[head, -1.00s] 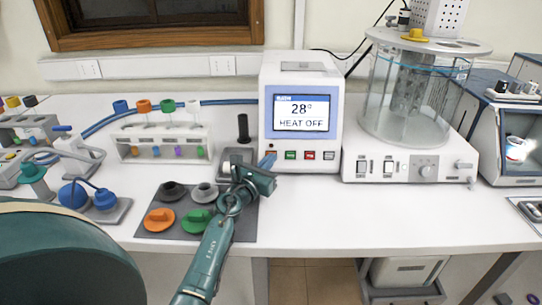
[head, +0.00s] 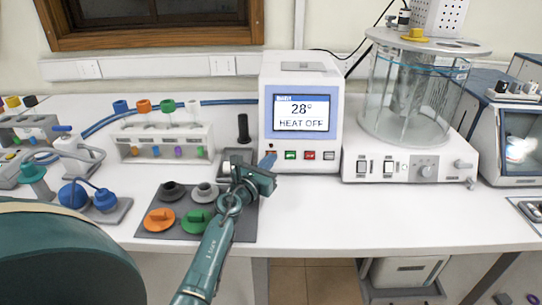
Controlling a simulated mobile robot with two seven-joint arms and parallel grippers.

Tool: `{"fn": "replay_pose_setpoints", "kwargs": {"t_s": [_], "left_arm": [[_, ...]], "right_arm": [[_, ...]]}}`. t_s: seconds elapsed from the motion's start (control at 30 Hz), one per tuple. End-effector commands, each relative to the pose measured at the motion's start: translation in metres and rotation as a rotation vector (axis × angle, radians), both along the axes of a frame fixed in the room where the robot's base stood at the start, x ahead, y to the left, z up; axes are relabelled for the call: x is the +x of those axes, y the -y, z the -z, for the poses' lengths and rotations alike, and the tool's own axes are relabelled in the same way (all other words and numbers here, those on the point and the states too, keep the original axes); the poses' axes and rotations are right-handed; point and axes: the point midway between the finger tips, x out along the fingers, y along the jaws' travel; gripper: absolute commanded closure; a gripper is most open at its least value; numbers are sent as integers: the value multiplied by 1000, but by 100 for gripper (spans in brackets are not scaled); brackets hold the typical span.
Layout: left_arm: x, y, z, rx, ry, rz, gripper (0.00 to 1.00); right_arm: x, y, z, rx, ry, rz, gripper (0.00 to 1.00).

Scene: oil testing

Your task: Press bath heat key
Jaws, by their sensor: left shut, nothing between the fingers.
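The white bath controller (head: 271,102) stands at the back middle of the bench. Its screen (head: 301,112) reads 28° and HEAT OFF. Below the screen is a row of small keys: a green key (head: 291,155), a red key (head: 310,155) and a grey key (head: 329,155). My left gripper (head: 268,160) is shut and empty. Its fingertips are just left of the green key, close to the controller's front; I cannot tell whether they touch it. My right gripper is not in view.
A dark mat (head: 240,226) with orange, green, grey and black stoppers lies under my left arm. A white rack (head: 130,150) stands behind it. Right of the controller is the glass bath (head: 392,110) on a white base (head: 395,150). The front middle of the bench is clear.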

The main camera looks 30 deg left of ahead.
Motion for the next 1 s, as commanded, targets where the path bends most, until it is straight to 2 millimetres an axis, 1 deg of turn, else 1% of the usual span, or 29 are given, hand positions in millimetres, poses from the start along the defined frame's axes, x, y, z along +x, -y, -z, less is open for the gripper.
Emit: {"fn": "replay_pose_setpoints", "kwargs": {"t_s": [0.3,0.5,1.0], "left_arm": [[1,-1,0,0,0,0,100],[6,-4,3,0,1,0,100],[8,-5,4,0,0,0,100]], "right_arm": [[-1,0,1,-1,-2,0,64],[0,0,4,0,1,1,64],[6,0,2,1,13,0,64]]}}
